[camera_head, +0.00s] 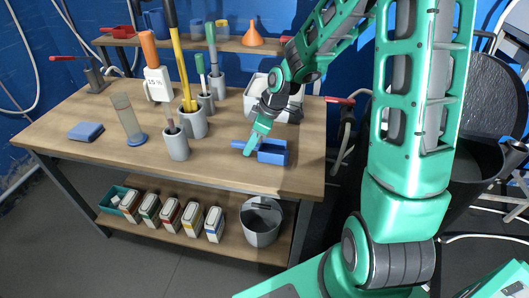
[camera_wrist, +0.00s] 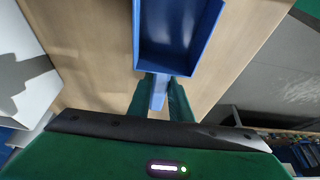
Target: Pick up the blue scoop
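The blue scoop (camera_head: 272,152) is at the right front part of the wooden table, with its open tray to the right and its handle pointing left. My gripper (camera_head: 252,146) reaches down from above at the handle. In the wrist view, the scoop's tray (camera_wrist: 176,40) lies ahead of the fingers. Its handle runs back between the two green fingertips of my gripper (camera_wrist: 159,88), which sit close on both sides of it. The scoop looks level, at or very near the tabletop. Part of the handle is hidden by the fingers in the head view.
A white bin (camera_head: 257,92) stands behind the scoop. The front tabletop (camera_head: 222,158) is clear. Boxes (camera_head: 171,214) and a bucket (camera_head: 262,222) are below.

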